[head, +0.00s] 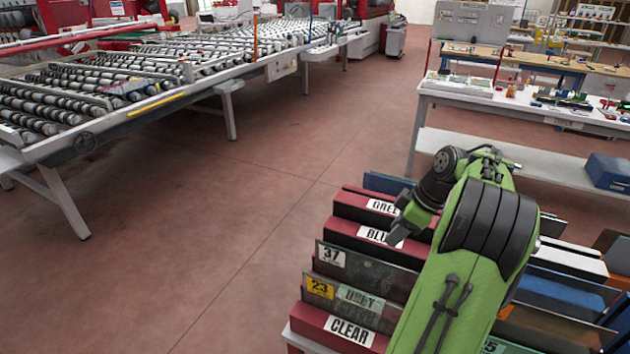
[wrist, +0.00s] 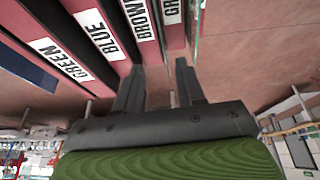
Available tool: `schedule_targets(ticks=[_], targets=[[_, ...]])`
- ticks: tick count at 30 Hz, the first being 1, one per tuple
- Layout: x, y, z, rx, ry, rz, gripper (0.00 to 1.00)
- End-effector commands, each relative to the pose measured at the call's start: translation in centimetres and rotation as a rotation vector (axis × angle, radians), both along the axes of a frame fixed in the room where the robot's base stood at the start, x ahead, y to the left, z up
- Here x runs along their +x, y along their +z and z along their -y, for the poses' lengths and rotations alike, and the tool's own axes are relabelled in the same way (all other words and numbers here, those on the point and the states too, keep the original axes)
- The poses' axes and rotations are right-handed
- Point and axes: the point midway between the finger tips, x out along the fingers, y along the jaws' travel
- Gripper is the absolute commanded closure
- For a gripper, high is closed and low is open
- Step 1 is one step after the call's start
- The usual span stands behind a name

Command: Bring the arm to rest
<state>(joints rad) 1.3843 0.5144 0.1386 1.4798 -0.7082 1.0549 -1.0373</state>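My green arm reaches over a rack of coloured glass sheets in the head view. My gripper (head: 396,234) hangs beside the rack's labelled end, near the BLUE label (head: 379,236), and part of it blends with the dark wrist. In the wrist view my gripper (wrist: 160,66) has its two dark fingers apart with nothing between them. Behind the fingers are red slot blocks (wrist: 62,23) and bare floor. I cannot tell the exact gap between the fingers and the blocks.
The rack's CLEAR block (head: 348,331) is at the front. A roller conveyor (head: 130,110) stands at left, a white workbench (head: 500,104) at right behind the arm, and a blue box (head: 608,171) on its lower shelf. The floor (head: 260,200) between is clear.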

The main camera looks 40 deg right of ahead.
Motion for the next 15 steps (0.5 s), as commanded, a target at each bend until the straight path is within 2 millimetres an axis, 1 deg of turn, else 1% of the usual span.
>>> schedule_targets(ticks=[5, 7, 8, 10, 11, 12, 13, 14, 15], targets=[[0.0, 0.0, 0.0, 0.000, 0.000, 0.000, 0.61], [0.5, 0.3, -0.6, -0.001, 0.001, -0.005, 0.61], [1.1, 0.7, -1.4, -0.003, 0.001, -0.009, 0.61], [3.0, 2.2, -4.5, -0.013, -0.011, -0.030, 0.61], [4.0, 3.0, -6.6, -0.020, -0.020, -0.041, 0.61], [5.1, 4.2, -9.7, -0.029, -0.040, -0.055, 0.61], [5.7, 5.0, -12.2, -0.037, -0.058, -0.064, 0.61], [6.0, 5.7, -14.8, -0.043, -0.080, -0.070, 0.61], [6.1, 6.5, -18.1, -0.054, -0.111, -0.071, 0.61]])
